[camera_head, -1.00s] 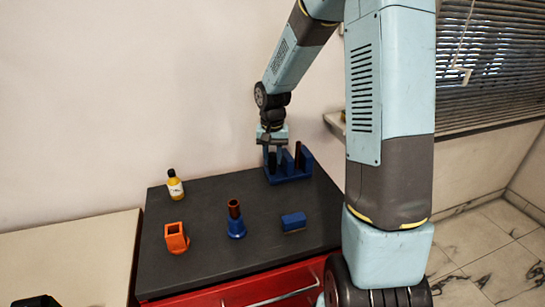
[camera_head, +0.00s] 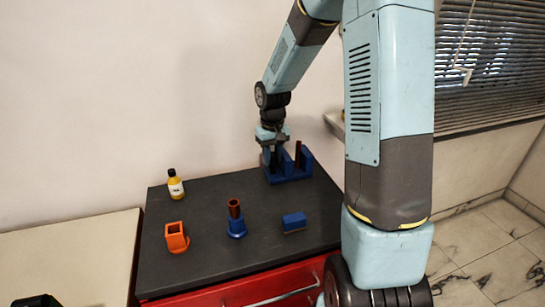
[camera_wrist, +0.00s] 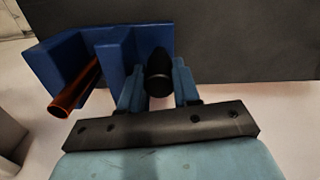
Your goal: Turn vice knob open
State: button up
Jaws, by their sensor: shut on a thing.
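The blue vice (camera_head: 290,175) stands at the back right of the dark table top. In the wrist view its blue body (camera_wrist: 130,48) fills the upper left. The black, rounded vice knob (camera_wrist: 159,72) is between the fingers of my gripper (camera_wrist: 158,80), which is shut on it. In the head view my gripper (camera_head: 273,146) reaches down over the left part of the vice. The knob cannot be made out clearly there. An orange-brown tube (camera_wrist: 76,93) is seated in the vice and points toward the lower left in the wrist view.
A yellow bottle (camera_head: 175,188), an orange holder (camera_head: 176,239), a blue stand with a brown tube (camera_head: 236,226) and a blue block (camera_head: 293,222) stand on the dark table top (camera_head: 205,265). A wall rises behind the table.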

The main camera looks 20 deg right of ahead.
aim_at(273, 153)
dwell(0.4)
jog(key=o, duration=0.8)
jog(key=shift+c, duration=0.2)
jog(key=m, duration=0.4)
jog(key=shift+m, duration=0.4)
jog(key=shift+r+m, duration=0.2)
jog(key=shift+m, duration=0.1)
notch_tip(273, 153, up, 13)
jog(key=shift+r, duration=0.2)
jog(key=shift+o, duration=0.4)
